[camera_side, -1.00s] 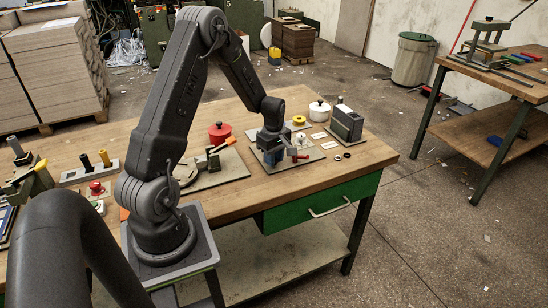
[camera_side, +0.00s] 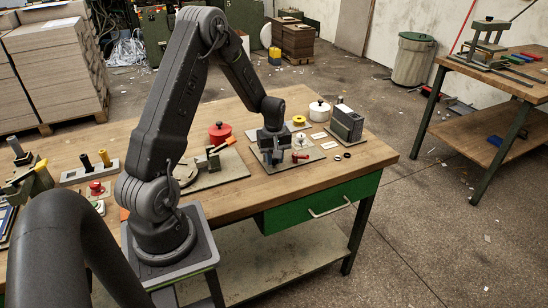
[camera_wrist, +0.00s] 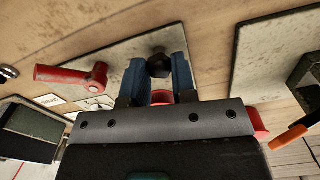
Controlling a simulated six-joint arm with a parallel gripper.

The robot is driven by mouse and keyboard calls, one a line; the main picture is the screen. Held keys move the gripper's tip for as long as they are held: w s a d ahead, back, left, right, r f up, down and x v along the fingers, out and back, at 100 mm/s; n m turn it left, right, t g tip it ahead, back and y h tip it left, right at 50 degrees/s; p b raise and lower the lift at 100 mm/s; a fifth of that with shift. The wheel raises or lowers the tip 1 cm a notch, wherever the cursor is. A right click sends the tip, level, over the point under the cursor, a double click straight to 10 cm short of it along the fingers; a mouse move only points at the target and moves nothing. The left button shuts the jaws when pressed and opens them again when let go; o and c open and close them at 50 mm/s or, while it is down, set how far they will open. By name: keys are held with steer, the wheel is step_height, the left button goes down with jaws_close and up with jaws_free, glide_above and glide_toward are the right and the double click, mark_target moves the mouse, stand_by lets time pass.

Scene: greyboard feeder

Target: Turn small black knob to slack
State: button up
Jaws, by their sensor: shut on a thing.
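The small black knob (camera_wrist: 158,66) stands above a light grey plate (camera_wrist: 190,45) in the wrist view. My gripper (camera_wrist: 158,72) has its two blue fingers on either side of the knob, shut on it. In the side view my gripper (camera_side: 273,154) points down over the plate (camera_side: 260,162) near the right end of the bench. There the knob is hidden by the fingers.
A grey block-shaped unit (camera_side: 346,123), a white lidded pot (camera_side: 319,111) and a yellow ring (camera_side: 299,121) stand close by. A red pot (camera_side: 220,132) and an orange-handled lever (camera_side: 223,145) are to the left. Bare wood lies towards the front edge.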

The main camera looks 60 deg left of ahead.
steer(key=m, duration=1.4)
steer(key=shift+m, duration=0.3)
steer(key=m, duration=0.3)
steer(key=shift+m, duration=0.3)
steer(key=m, duration=0.3)
steer(key=shift+m, duration=0.4)
steer(key=m, duration=0.6)
steer(key=shift+m, duration=0.4)
steer(key=o, duration=0.9)
